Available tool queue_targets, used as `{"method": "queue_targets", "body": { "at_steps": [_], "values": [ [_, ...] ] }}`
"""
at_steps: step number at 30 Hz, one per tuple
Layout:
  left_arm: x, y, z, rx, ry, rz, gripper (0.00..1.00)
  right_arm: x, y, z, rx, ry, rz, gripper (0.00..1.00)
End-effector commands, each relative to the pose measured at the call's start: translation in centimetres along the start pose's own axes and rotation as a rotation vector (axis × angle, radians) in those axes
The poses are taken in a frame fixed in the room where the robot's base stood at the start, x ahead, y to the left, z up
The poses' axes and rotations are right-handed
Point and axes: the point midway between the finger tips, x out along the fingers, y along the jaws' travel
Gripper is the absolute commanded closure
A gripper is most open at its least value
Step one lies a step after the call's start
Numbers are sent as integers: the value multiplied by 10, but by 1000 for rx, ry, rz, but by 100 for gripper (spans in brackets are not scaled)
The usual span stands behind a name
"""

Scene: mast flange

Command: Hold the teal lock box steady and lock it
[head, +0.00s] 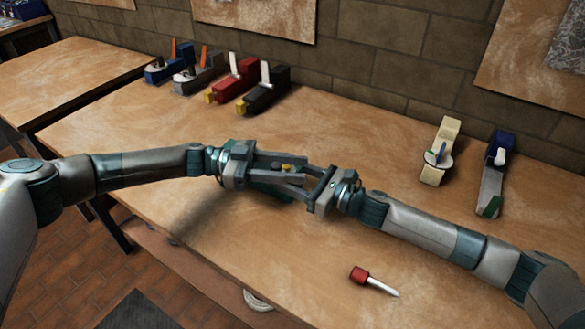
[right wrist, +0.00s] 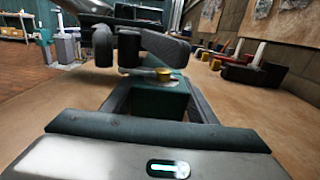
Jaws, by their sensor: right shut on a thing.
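The teal lock box (head: 268,189) is above the middle of the workbench, mostly hidden by both grippers. My right gripper (head: 290,186) comes from the right and is shut on the box, one finger along each side. My left gripper (head: 276,167) reaches from the left over the box. Its dark fingers (right wrist: 140,48) hang close to the yellow piece; I cannot tell whether they grip anything.
Several plane-like tools (head: 236,80) stand at the back left. A cream tool (head: 441,155) and a blue-and-grey tool (head: 493,175) stand at the right. The back middle is clear.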

Motion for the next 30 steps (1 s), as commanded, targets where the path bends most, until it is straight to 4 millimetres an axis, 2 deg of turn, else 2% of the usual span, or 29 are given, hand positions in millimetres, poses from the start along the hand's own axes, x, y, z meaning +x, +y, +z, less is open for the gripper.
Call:
{"method": "queue_targets", "body": {
  "at_steps": [9,14,20,30],
  "values": [
    [0,1,0,0,1,2,62,0,-1,-1,1,1,-2,80],
    [-7,1,0,-1,1,1,62,0,-1,0,1,1,-3,80],
    [-30,0,0,1,1,0,62,0,-2,0,1,1,-3,80],
    [-90,0,1,-1,0,-1,62,0,-2,0,1,1,-4,80]
  ]
}}
